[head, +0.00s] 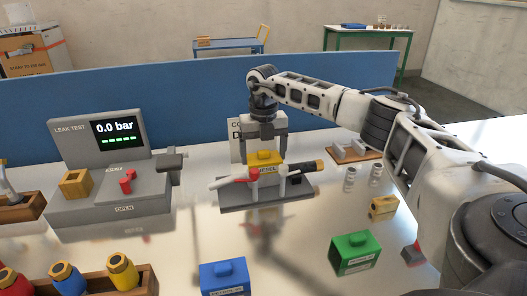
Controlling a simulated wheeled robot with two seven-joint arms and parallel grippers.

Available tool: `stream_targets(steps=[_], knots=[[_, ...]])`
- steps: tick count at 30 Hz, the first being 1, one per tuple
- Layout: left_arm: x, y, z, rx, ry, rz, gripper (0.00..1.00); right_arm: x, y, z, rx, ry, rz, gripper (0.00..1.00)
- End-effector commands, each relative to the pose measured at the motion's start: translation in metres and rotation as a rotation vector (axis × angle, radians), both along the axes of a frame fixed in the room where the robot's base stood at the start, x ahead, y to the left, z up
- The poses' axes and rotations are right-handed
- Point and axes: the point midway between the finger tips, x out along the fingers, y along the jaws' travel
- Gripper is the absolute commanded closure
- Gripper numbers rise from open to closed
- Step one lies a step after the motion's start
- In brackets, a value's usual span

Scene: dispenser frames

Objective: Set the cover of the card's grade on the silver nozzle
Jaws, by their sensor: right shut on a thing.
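My left gripper is not in view.
A blue cover (222,277) and a green cover (354,252) stand on the shiny table in front. A leak tester (75,160) reading 0.0 bar stands left. A wooden box with several coloured bottles (149,277) is front left. A small yellow block (384,206) lies right.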

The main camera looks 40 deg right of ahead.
Motion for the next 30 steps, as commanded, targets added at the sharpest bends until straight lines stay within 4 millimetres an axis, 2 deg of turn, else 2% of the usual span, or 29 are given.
stream_targets(steps=[30], knots=[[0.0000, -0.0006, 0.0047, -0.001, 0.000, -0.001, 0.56, -0.0004, 0.0002, -0.0030, 0.000, 0.001, 0.000, 0.40]])
